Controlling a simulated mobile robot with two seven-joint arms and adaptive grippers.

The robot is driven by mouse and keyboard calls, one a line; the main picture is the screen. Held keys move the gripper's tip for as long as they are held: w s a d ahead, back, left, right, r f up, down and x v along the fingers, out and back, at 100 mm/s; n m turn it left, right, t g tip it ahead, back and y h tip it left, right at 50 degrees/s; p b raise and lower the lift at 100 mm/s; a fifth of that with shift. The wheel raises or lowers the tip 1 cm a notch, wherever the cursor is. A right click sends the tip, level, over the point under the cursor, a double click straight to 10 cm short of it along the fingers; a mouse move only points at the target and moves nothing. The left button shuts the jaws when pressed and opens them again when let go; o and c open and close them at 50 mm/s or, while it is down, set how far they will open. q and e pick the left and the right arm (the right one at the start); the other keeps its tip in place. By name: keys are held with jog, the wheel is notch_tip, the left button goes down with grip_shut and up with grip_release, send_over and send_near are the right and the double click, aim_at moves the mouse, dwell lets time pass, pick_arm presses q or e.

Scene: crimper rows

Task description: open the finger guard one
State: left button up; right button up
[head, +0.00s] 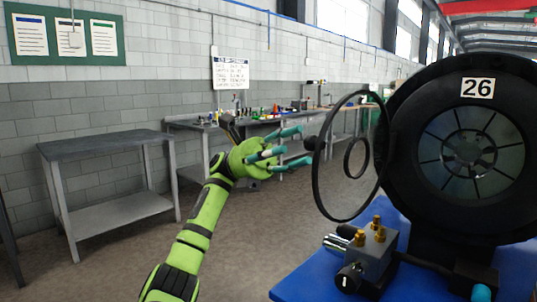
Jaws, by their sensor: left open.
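The crimper (400,120) is a large round black machine at the right, marked 26, with a ring of dark segments on its face. The finger guard appears to be the thin black ring (321,200) with a smaller ring inside, standing at the left of the machine's face and seen at a slant. A dark knob (314,143) shows at its left side. My left gripper (292,150), on the green arm, is open and empty, with teal fingertips pointing right toward the knob. I cannot tell whether they touch it.
The crimper stands on a blue-topped table (310,280). A metal block with brass fittings (372,250) sits below the ring. A grey table (105,145) stands at the left, and a cluttered workbench (190,122) is behind my gripper. Open floor lies between.

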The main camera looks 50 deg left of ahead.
pick_arm(q)
jog(key=v, duration=0.8)
jog(key=shift+a, duration=0.15)
dwell(0.4)
